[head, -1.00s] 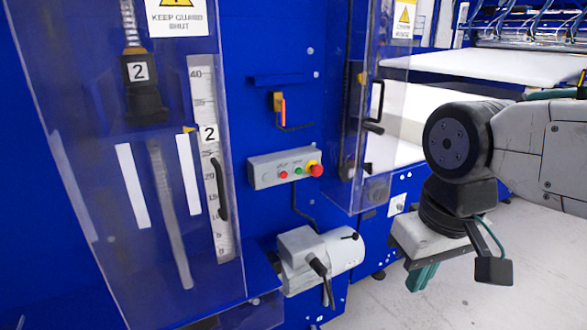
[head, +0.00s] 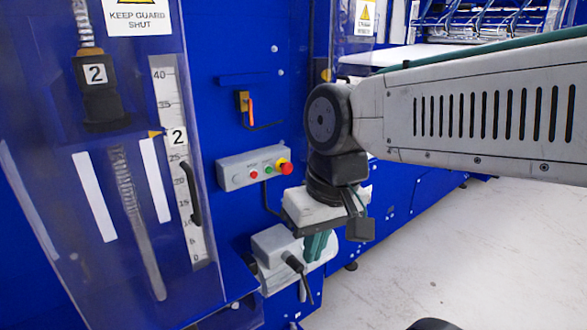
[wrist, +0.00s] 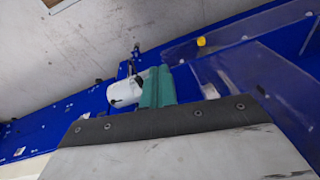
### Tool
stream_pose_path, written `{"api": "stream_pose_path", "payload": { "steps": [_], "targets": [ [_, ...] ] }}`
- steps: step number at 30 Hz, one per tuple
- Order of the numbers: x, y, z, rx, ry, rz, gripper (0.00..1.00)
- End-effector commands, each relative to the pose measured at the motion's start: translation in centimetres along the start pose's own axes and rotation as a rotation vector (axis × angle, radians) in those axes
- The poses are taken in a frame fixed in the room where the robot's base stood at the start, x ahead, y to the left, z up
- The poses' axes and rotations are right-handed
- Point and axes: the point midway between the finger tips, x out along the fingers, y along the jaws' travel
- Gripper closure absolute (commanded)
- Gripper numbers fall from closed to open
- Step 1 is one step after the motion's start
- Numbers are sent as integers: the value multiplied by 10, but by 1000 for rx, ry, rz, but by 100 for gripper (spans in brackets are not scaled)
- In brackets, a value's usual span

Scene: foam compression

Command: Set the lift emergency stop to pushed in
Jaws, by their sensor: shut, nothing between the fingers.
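The lift emergency stop, a red mushroom button on a yellow collar (head: 286,167), sits at the right end of a grey control box (head: 232,174) on the blue machine. The box also carries a red and a green button. From this angle I cannot tell whether the stop is in or out. My gripper (head: 318,245) points down, right of and below the box, in front of the grey motor, apart from the button. Its green fingers are shut and empty; they also show in the wrist view (wrist: 157,88). The stop is not visible in the wrist view.
A grey motor unit with a black lever (head: 292,262) juts out below the box. A clear guard with a scale (head: 165,100) stands at the left. Open floor (head: 430,230) lies to the right.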

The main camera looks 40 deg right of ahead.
Motion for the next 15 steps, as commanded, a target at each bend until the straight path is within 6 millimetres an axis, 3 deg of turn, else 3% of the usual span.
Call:
{"api": "stream_pose_path", "payload": {
  "steps": [5, 9, 12, 15],
  "targets": [
    [3, 9, -91, 419, 137, -226, 100],
    [1, 61, -168, 816, 298, -374, 100],
    [0, 109, -205, 1057, 400, -437, 100],
    [-1, 150, -224, 1228, 476, -473, 100]
  ]
}}
